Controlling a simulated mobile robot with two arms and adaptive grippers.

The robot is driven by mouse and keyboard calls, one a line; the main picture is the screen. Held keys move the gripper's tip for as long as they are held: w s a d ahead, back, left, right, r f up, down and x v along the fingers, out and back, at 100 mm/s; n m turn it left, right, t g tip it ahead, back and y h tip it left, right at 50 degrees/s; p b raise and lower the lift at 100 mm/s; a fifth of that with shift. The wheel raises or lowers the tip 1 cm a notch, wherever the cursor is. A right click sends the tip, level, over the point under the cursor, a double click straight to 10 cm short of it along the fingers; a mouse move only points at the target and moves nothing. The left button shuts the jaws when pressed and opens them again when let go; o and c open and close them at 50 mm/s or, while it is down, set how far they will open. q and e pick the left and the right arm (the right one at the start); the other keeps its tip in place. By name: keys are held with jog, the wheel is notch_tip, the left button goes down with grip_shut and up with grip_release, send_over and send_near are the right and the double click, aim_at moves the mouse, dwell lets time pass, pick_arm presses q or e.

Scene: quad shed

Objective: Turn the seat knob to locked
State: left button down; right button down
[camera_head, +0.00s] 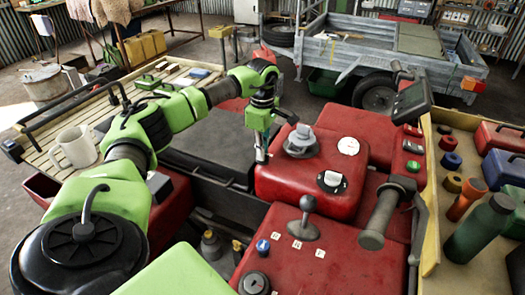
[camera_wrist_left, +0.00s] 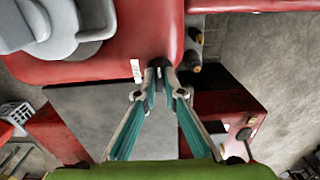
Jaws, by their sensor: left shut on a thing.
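A small white label (camera_wrist_left: 136,70) with marks is beside the fingertips. My right gripper is not in view.
A grey cap (camera_head: 300,140), a black-and-white knob (camera_head: 332,181) and a gear lever (camera_head: 307,210) stand on the red body. The handlebar grip (camera_head: 381,215) is to the right. A grey trailer (camera_head: 345,55) stands behind.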

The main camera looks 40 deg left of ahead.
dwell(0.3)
pick_arm(q)
jog(key=c, duration=2.1)
grip_release()
jog(key=shift+c, duration=0.2)
notch_tip(320, 180, up, 12)
